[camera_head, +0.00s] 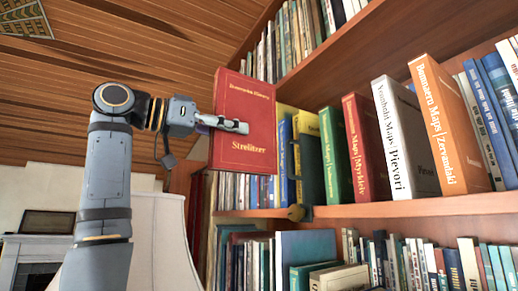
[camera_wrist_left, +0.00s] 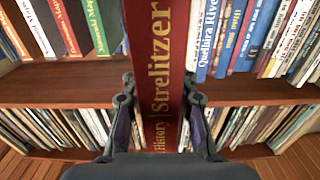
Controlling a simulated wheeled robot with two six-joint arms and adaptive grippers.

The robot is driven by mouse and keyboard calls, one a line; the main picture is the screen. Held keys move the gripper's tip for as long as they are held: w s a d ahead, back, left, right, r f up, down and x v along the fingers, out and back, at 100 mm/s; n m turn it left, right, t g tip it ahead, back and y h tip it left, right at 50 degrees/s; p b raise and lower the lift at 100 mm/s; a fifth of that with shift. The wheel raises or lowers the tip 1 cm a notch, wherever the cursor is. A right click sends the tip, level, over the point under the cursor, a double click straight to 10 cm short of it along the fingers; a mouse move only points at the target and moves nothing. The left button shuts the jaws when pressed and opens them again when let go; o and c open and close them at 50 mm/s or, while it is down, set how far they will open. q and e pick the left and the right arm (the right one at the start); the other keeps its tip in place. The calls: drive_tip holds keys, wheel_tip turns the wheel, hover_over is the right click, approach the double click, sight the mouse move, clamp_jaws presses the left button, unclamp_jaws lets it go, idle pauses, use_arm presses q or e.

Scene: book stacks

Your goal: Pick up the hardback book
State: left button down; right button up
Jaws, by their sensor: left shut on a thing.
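The red hardback book (camera_head: 243,105), lettered "Strelitzer" in gold, stands upright in the left gripper, in front of the shelf in the head view. My left gripper (camera_head: 236,126) is shut on it, with a finger lying across its cover. In the left wrist view the red spine (camera_wrist_left: 160,60) runs down between the two fingers of my left gripper (camera_wrist_left: 158,95), one on each side. The lower part of the book is hidden by the gripper body there. My right gripper is not in view.
The wooden middle shelf (camera_head: 400,208) bears a yellow book (camera_head: 307,124), a green book (camera_head: 334,155), a red book (camera_head: 367,150), a white book (camera_head: 404,140) and an orange book (camera_head: 448,125). A dark upright piece with a brass-coloured part (camera_head: 296,212) stands at the shelf edge. Packed rows fill the shelves above and below.

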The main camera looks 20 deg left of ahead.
use_arm(q)
drive_tip(key=b+v, duration=0.1)
drive_tip(key=v, duration=0.6)
drive_tip(key=shift+s, duration=0.25)
